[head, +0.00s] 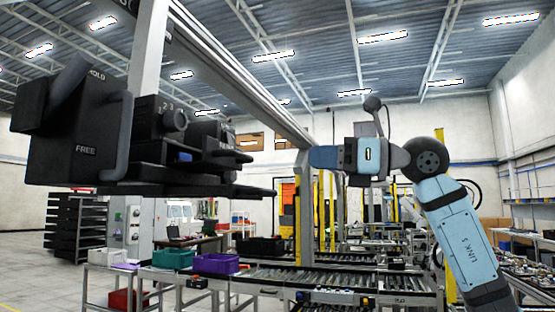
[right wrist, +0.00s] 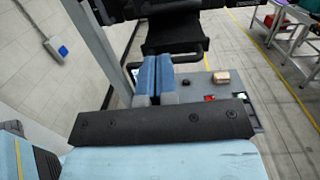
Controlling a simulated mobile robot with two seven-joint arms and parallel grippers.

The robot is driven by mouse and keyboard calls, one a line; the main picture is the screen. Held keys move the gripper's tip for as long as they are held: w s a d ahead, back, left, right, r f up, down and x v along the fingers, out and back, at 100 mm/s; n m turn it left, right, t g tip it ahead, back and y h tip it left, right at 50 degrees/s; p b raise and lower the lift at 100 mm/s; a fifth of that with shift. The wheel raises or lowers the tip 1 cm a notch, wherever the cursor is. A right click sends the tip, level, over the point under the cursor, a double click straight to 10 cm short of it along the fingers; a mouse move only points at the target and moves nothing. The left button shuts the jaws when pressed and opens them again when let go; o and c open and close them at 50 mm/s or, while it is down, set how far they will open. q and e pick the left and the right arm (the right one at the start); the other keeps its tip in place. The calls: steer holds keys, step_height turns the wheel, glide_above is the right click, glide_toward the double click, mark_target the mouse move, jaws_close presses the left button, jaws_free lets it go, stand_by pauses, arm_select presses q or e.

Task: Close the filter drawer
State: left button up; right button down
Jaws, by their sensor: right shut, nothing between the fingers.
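A black fixture (head: 150,140) marked HOLD and FREE hangs large at the left of the head view. Flat dark plates (head: 235,191) stick out of its lower right side, and I take them for the filter drawer. In the right wrist view a black drawer-like part (right wrist: 172,32) with a bar handle (right wrist: 203,55) sits ahead of the fingers. My right gripper (head: 314,157) points left toward the fixture. Its two blue fingers (right wrist: 157,62) are pressed together and empty, close to the handle; I cannot tell if they touch it. My left gripper is out of view.
A grey post and overhead beam (head: 235,75) run behind the fixture. Below stand a roller conveyor (head: 330,276), a purple bin (head: 216,264) and a teal bin (head: 173,258). A grey surface under the fingers carries a small tan block (right wrist: 221,77). Open floor lies at the left.

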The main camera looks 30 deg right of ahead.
step_height(320, 180, up, 4)
steer(key=g+h, duration=0.2)
steer(key=p, duration=0.4)
glide_toward(246, 156)
steer(key=shift+m+h, duration=0.3)
steer(key=shift+h, duration=0.1)
steer(key=x, duration=0.6)
steer(key=shift+a+r, duration=0.25)
steer(key=shift+a, duration=0.2)
steer(key=shift+w+a+f+p, duration=0.2)
steer(key=shift+w+a+p, duration=0.1)
steer(key=shift+w, duration=0.1)
